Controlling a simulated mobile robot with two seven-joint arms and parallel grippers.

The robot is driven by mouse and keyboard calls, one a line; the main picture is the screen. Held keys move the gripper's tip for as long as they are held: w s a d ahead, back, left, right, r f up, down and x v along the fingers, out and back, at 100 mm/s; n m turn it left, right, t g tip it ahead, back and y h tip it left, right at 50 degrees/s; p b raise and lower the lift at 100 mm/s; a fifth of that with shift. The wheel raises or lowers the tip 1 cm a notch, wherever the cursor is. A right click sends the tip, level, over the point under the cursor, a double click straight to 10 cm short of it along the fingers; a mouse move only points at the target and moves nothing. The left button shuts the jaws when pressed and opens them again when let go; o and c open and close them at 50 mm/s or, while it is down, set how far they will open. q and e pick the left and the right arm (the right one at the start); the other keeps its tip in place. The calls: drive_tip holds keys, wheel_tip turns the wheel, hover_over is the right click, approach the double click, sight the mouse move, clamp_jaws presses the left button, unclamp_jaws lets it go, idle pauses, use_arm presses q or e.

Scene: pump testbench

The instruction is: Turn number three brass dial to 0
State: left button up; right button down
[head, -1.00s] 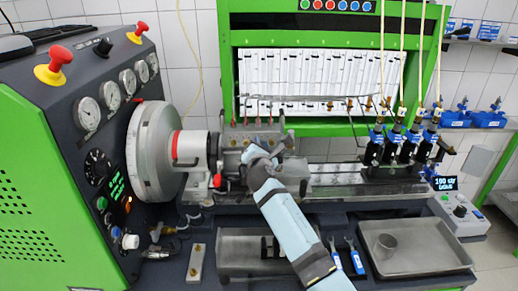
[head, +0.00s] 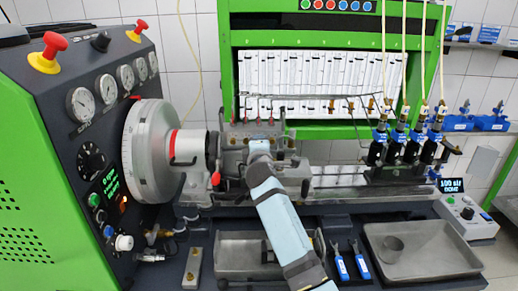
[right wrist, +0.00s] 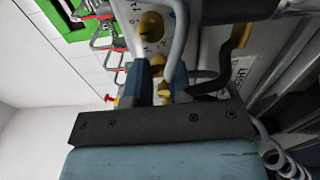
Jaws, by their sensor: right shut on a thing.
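The grey pump (head: 236,135) stands on the bench, right of the large grey flywheel. My right gripper (right wrist: 160,78) is at the pump's front face. Its two dark blue-grey fingers are shut on a brass dial (right wrist: 163,90) that shows partly between them. Another brass dial (right wrist: 152,27) is on the pale panel just beyond the fingertips. I cannot read the held dial's number or setting. In the head view my gripper and forearm hide the dials. My left gripper is not in view.
A grey hose (right wrist: 178,40) runs close beside the fingers. The flywheel (head: 150,155) and green-black console (head: 60,130) are at the left. Blue injectors (head: 400,140) stand at the right. A metal tray (head: 425,262) with a cup and blue-handled pliers (head: 342,268) lie below.

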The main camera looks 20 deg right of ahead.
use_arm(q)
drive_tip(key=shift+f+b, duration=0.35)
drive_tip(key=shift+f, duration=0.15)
use_arm(e)
drive_tip(key=shift+m, duration=0.9)
drive_tip(key=c, duration=1.3)
unclamp_jaws()
